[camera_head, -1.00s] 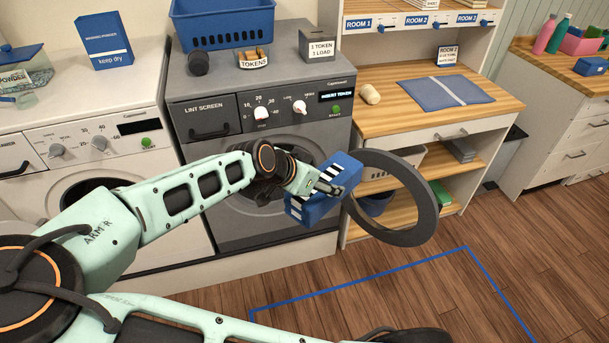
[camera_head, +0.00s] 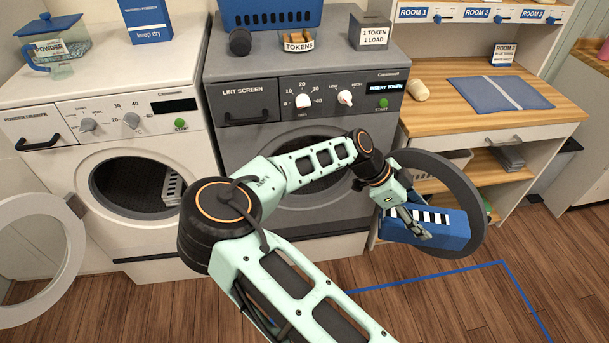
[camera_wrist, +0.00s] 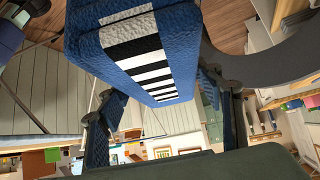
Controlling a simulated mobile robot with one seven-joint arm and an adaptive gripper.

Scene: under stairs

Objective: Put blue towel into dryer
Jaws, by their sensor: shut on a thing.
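The blue towel (camera_head: 445,231) is folded, with a black-and-white striped band. My gripper (camera_head: 412,226) is shut on it and holds it in the air, in front of the dryer's open door ring (camera_head: 466,190). In the wrist view the towel (camera_wrist: 195,38) fills the upper middle, between the fingers (camera_wrist: 170,118). The dark grey dryer (camera_head: 245,155) stands at the centre with its door swung open to the right. My arm crosses in front of its drum opening (camera_head: 305,180) and hides part of it.
A white washer (camera_head: 110,135) stands left, its door (camera_head: 40,250) open and a grey striped cloth (camera_head: 172,188) in its drum. A blue basket (camera_head: 270,12), tokens tray (camera_head: 299,44) and token box (camera_head: 369,30) sit on the dryer. A wooden shelf unit (camera_head: 560,100) stands right.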

